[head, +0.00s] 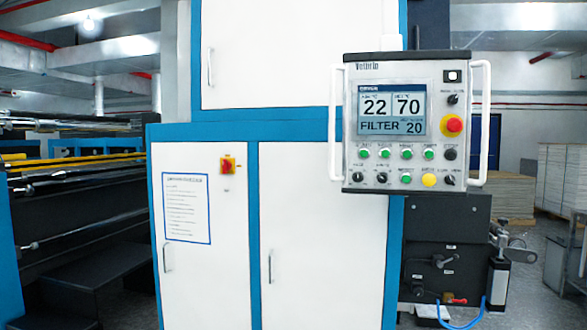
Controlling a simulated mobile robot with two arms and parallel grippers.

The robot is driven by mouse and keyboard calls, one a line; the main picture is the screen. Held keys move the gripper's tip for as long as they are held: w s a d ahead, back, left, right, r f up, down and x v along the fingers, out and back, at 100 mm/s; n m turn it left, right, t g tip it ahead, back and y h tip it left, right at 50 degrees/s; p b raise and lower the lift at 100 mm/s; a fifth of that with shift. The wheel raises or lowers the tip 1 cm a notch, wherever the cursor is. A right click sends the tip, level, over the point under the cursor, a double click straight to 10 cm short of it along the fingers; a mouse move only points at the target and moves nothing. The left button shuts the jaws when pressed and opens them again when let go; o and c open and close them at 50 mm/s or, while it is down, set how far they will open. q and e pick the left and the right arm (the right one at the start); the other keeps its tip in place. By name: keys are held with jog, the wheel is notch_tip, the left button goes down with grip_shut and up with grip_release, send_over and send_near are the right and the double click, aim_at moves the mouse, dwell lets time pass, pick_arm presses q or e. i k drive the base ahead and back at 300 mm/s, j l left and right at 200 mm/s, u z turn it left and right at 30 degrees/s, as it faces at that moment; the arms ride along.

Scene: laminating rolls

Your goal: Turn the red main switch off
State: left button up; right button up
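Neither of my grippers is in the head view, and nothing touches or covers the switch.
A control panel (416,122) with a screen, buttons and a red emergency stop (453,124) juts out at the right. A notice sheet (187,208) is below left of the switch. A roller machine (80,200) stands at the left.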

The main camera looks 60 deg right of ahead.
aim_at(226, 166)
jog(key=z, duration=1.45)
jog(key=u, duration=0.3)
jog(key=i+l+u, duration=0.25)
jog(key=u, duration=0.2)
jog(key=i+l+u, duration=0.45)
jog(key=k, duration=0.05)
